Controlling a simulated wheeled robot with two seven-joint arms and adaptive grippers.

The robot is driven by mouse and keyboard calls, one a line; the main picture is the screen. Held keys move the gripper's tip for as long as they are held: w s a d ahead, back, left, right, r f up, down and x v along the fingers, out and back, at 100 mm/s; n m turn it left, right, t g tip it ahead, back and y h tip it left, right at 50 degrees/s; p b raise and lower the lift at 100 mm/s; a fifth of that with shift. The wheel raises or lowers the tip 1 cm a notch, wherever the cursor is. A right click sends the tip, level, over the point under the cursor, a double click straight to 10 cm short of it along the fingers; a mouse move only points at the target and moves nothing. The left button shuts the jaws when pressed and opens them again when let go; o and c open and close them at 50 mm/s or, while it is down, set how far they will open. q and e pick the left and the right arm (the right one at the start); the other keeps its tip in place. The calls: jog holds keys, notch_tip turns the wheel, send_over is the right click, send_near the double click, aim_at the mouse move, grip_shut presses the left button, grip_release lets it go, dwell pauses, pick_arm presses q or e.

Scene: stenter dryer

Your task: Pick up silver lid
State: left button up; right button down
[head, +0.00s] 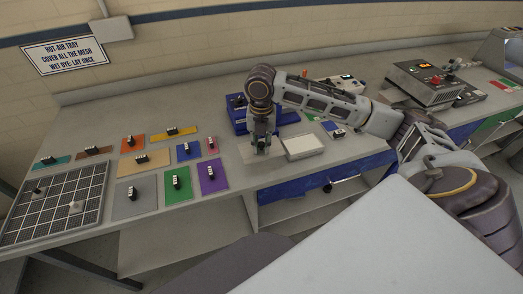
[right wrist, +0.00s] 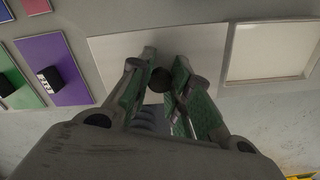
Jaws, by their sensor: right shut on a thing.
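The silver lid (right wrist: 215,45) is a flat, pale grey rectangular plate with a dark round knob (right wrist: 166,79) in the right wrist view. In the head view the lid (head: 247,154) is at the middle of the bench, partly hidden by my gripper. My right gripper (head: 262,148) points down over it. In the right wrist view its green-padded fingers (right wrist: 165,72) are shut on the knob. I cannot tell whether the lid touches the bench. My left gripper is not in view.
A shallow white tray (head: 303,148) lies just right of the lid. Coloured panels with black handles, such as a purple one (head: 212,178), lie to the left, beside a gridded mesh tray (head: 55,204). A blue unit (head: 238,112) stands behind. A control box (head: 425,82) stands far right.

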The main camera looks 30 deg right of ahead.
aim_at(261, 143)
jog(key=shift+r, duration=2.35)
